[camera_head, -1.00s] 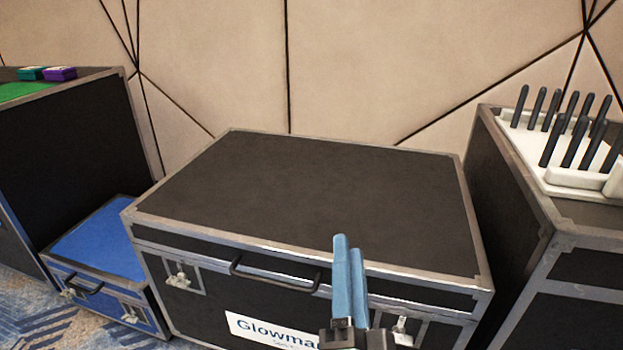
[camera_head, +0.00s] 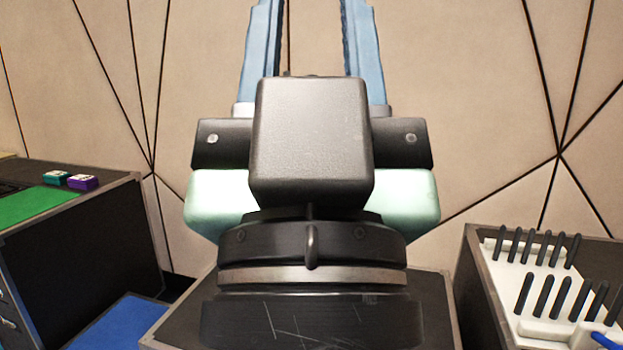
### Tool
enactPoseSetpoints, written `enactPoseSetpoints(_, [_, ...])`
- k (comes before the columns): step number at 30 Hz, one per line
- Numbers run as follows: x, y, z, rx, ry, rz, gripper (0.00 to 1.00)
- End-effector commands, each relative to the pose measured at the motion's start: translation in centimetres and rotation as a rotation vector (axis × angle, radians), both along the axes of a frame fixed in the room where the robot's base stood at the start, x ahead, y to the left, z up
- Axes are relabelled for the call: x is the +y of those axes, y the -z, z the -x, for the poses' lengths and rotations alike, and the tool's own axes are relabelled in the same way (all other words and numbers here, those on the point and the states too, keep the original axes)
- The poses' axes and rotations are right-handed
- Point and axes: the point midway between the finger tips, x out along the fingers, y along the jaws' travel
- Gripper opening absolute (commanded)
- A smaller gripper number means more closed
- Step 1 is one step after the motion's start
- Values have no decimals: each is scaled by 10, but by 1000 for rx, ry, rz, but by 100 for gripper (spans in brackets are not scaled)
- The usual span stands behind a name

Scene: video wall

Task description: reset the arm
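My gripper (camera_head: 312,30) is large in the middle of the head view, raised in front of the wall with its two blue fingers pointing up. The fingers stand wide apart with only wall visible between them, so it is open and empty. Their tips run up to the top edge of the picture. The black and pale green wrist housing below hides much of the black case (camera_head: 425,290) behind it.
At left, a dark case with a green mat (camera_head: 35,203) carries a teal box (camera_head: 56,177) and a purple box (camera_head: 82,182). A blue case (camera_head: 115,322) stands low beside it. At right, a white rack (camera_head: 560,262) holds several black upright rods.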

Motion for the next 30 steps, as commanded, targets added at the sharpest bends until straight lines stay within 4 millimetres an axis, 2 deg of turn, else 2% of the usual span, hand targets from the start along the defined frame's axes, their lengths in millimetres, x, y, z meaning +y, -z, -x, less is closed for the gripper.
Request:
enactPoseSetpoints(1, [0,-31,0,0,-1,-1,39])
enactPoseSetpoints(21, [1,-238,-1,1,-6,-1,39])
enactPoseSetpoints(27, [1,-289,-1,1,-6,-1,39])
enactPoseSetpoints(30, [1,-303,-1,1,-6,-1,39])
